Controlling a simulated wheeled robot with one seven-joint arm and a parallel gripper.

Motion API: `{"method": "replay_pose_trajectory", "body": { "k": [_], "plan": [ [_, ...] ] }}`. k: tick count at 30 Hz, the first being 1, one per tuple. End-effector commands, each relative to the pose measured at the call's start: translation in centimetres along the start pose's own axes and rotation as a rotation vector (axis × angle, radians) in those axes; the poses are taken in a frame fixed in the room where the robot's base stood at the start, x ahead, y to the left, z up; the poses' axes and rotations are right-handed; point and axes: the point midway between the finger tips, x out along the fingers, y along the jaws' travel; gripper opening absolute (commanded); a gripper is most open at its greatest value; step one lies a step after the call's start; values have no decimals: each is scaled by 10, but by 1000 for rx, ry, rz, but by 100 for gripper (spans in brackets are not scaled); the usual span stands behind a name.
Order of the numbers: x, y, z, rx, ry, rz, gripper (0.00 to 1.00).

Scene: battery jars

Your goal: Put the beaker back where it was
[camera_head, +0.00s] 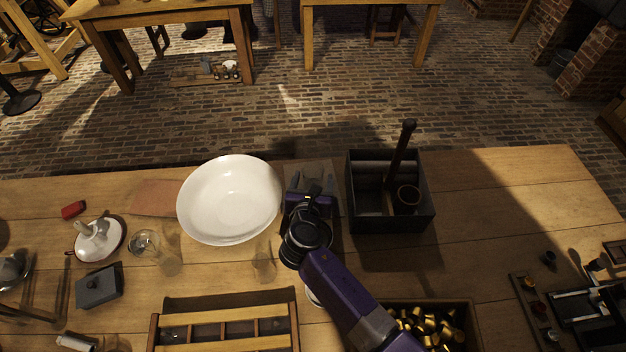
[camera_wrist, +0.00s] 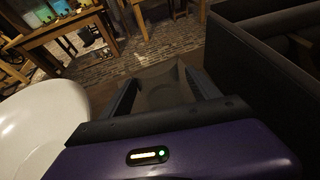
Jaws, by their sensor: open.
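A clear glass vessel (camera_head: 263,260), which looks like the beaker, stands on the table just below the white bowl, left of my forearm. Its outline is faint. Another clear glass vessel with a round rim (camera_head: 146,244) stands further left; I cannot tell for certain which is the beaker. My gripper (camera_head: 312,183) is open between the bowl and the black box, over a dull grey-brown flat patch (camera_head: 325,172). The wrist view shows the fingers (camera_wrist: 165,88) apart with that grey-brown patch between or beyond them. No glass shows between the fingers.
A large white bowl (camera_head: 229,198) is close on the left of my gripper. A black divided box (camera_head: 390,222) with an upright handle is close on the right. A wooden rack (camera_head: 225,318) and a tray of brass pieces (camera_head: 430,325) are nearer. Table right of the box is clear.

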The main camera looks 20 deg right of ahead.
Motion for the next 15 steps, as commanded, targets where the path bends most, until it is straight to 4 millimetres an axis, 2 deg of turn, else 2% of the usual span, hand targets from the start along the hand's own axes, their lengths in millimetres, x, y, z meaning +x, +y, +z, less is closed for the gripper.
{"method": "replay_pose_trajectory", "body": {
  "k": [5,15],
  "plan": [
    [-20,0,0,-1,0,2,70],
    [-89,0,0,-1,0,2,70]
  ]
}}
